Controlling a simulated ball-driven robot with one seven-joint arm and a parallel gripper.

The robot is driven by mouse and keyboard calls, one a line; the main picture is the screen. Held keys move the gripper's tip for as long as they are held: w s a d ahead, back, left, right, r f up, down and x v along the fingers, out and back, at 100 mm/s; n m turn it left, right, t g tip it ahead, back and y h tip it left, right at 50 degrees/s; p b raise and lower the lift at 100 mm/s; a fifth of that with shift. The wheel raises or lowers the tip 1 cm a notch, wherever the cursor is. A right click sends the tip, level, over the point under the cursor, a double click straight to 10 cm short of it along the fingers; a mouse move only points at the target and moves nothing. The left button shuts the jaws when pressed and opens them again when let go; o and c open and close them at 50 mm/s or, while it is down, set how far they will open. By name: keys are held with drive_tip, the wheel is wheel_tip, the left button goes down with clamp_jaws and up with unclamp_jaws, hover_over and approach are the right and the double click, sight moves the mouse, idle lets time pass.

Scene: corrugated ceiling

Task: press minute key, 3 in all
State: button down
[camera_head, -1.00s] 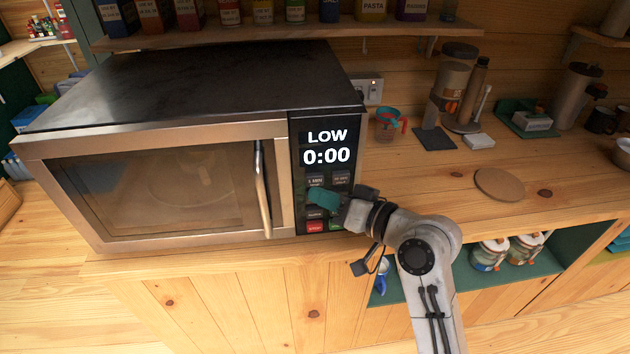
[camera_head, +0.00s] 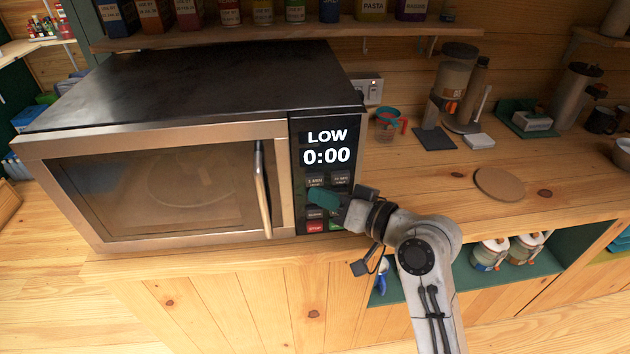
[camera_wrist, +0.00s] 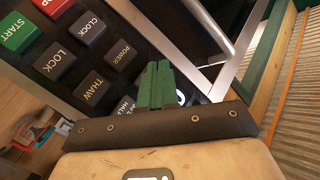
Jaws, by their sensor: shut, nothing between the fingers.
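The microwave (camera_head: 160,150) stands on the wooden counter with its door closed. Its display (camera_head: 327,147) reads LOW 0:00. The 1 MIN key (camera_head: 316,181) is in the left column of the keypad, under the display. My gripper (camera_head: 322,199) is shut and empty, its green fingers just below that key in the head view. In the wrist view my gripper (camera_wrist: 157,80) points at the keypad and covers part of it. I cannot tell whether the fingertips touch a key.
The wrist view shows the THAW key (camera_wrist: 96,89), POWER key (camera_wrist: 122,54), CLOCK key (camera_wrist: 91,28) and LOCK key (camera_wrist: 56,61) close by. The door handle (camera_head: 262,190) stands out left of the keypad. A measuring cup (camera_head: 388,124) is on the counter to the right.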

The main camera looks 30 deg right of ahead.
drive_tip(key=shift+w, duration=0.15)
drive_tip(key=shift+w+d, duration=0.15)
drive_tip(key=shift+w, duration=0.15)
drive_tip(key=shift+w+d, duration=0.1)
drive_tip(key=shift+w, duration=0.2)
idle(0.7)
drive_tip(key=shift+s, duration=0.1)
drive_tip(key=shift+s+a, duration=0.2)
drive_tip(key=shift+s, duration=0.45)
drive_tip(key=s, duration=0.1)
drive_tip(key=s+a, duration=0.1)
drive_tip(key=s, duration=0.1)
drive_tip(key=s+p, duration=0.1)
drive_tip(key=shift+s+a, duration=0.3)
drive_tip(key=shift+s, duration=0.05)
idle(1.0)
